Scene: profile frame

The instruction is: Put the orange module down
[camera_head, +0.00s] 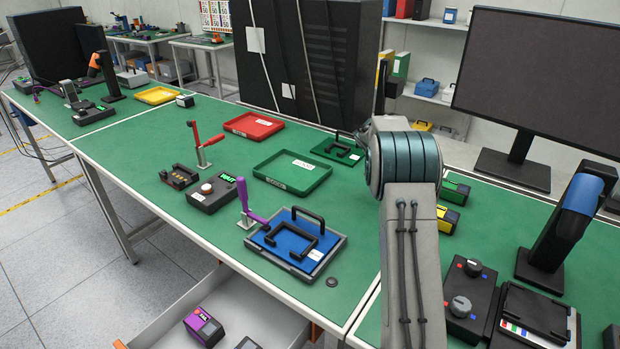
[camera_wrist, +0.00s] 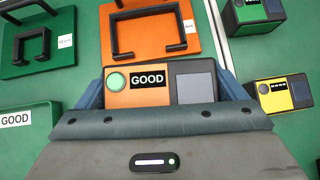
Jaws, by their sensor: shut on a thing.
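The orange module (camera_wrist: 117,98) shows in the wrist view with a green button, a GOOD display and a grey panel. My gripper (camera_wrist: 162,88) is shut on it, with blue fingers at its left and right sides. Just beyond it is an orange fixture plate (camera_wrist: 190,22) with a black handle and a black frame. I cannot tell how high the module is above the plate or table. In the head view my arm hides the gripper, the module and the orange plate.
The wrist view shows a green fixture plate (camera_wrist: 65,30) and a green GOOD tray (camera_wrist: 25,140) at left, and green (camera_wrist: 245,15) and yellow (camera_wrist: 284,95) modules at right. The head view shows a blue fixture plate (camera_head: 325,262), a red tray (camera_head: 253,125) and a monitor (camera_head: 535,75).

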